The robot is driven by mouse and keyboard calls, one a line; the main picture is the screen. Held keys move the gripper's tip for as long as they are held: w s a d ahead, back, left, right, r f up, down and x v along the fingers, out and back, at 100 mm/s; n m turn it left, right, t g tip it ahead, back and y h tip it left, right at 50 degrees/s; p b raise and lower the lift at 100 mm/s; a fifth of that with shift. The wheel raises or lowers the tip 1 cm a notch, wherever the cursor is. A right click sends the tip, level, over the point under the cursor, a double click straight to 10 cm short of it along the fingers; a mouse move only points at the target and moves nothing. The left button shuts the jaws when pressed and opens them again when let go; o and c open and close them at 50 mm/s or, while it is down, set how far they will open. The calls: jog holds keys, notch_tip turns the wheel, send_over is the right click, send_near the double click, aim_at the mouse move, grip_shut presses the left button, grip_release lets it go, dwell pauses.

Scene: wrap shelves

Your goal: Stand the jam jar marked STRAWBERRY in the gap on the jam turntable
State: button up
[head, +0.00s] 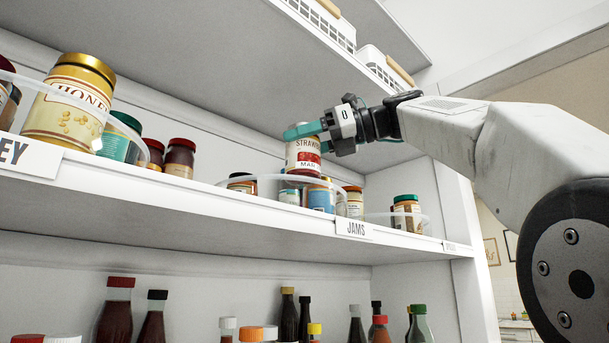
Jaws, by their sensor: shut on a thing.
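My gripper (309,132), with teal fingers, is shut on the jar marked STRAWBERRY (304,161). The jar has a white label with a red band and looks upright. I hold it above or at the jam turntable (263,178), whose clear rim shows behind the JAMS label (356,228). Several jars stand on the turntable, among them a blue-labelled one (320,197) and a red-lidded one (354,202). The held jar's base overlaps the jars below it in the picture; I cannot tell whether it touches anything. The gap itself is not clearly visible.
A large honey jar (68,107) and smaller jars stand on another turntable at left. A green-lidded jar (407,212) stands at right. Several bottles (115,310) fill the shelf below. White baskets (385,69) sit on the shelf above. The shelf's front edge (200,200) runs below the turntables.

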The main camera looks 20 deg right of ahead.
aim_at(306, 175)
jog(key=shift+s+d+f, duration=0.15)
jog(key=shift+s+f, duration=0.05)
jog(key=shift+f, duration=3.15)
jog(key=shift+f, duration=0.1)
jog(key=o, duration=1.4)
jog(key=shift+f, duration=0.1)
jog(key=shift+c, duration=0.2)
jog(key=shift+d+r, duration=0.25)
jog(key=v, duration=1.1)
jog(key=shift+s+d, duration=0.2)
jog(key=shift+s, duration=0.05)
